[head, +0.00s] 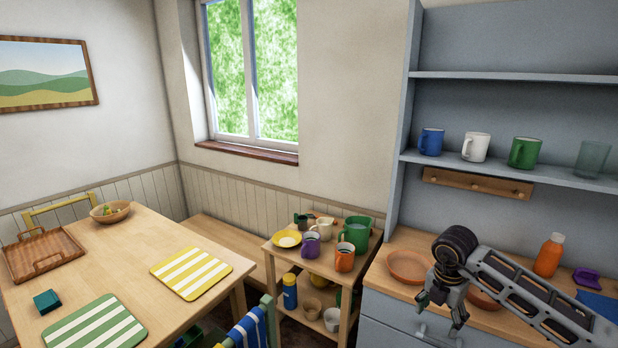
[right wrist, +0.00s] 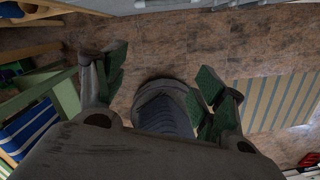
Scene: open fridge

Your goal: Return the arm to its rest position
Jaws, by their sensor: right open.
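My right arm comes in from the lower right of the head view, in front of the blue cabinet. My right gripper (head: 440,311) hangs pointing down in front of the counter. In the right wrist view its two green-padded fingers (right wrist: 160,84) are spread wide, with nothing between them but the view down to the floor and a grey rounded shape below. It holds nothing. My left arm and gripper are not in view.
The counter (head: 405,238) holds a terracotta bowl (head: 407,265) and an orange bottle (head: 548,256). A small shelf (head: 272,262) with mugs stands left of it. The dining table (head: 140,240) is further left. A striped rug (right wrist: 275,102) lies on the floor.

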